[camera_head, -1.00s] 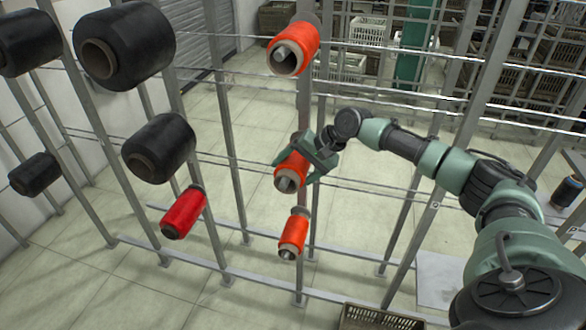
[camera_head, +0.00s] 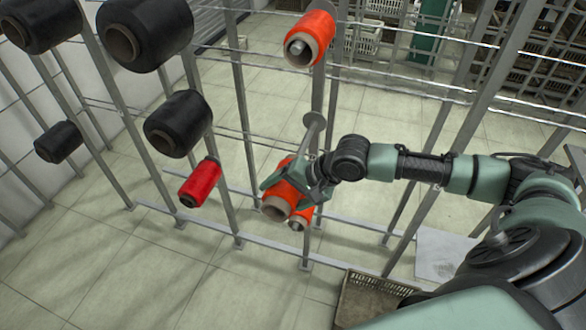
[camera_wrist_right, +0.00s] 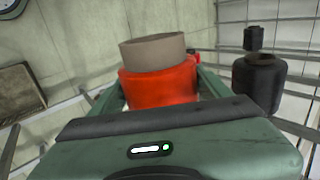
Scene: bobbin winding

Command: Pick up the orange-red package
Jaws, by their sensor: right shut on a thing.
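My right gripper (camera_head: 288,186) is shut on an orange-red package (camera_head: 284,194), a bobbin of yarn on a cardboard core. The package is off the rack, just below and in front of an empty peg (camera_head: 314,124). In the right wrist view the package (camera_wrist_right: 160,86) sits between the green fingers with its bare core end pointing up. Another orange bobbin (camera_head: 301,216) sits low on the same post, partly hidden behind the held one. A third orange-red bobbin (camera_head: 310,35) is on the top peg. My left gripper is not in view.
A red bobbin (camera_head: 201,184) and several black bobbins (camera_head: 144,32) hang on the rack to the left. A crate (camera_head: 372,296) stands on the floor at the bottom. Metal posts and thin rails cross the area. Open tiled floor lies in front at lower left.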

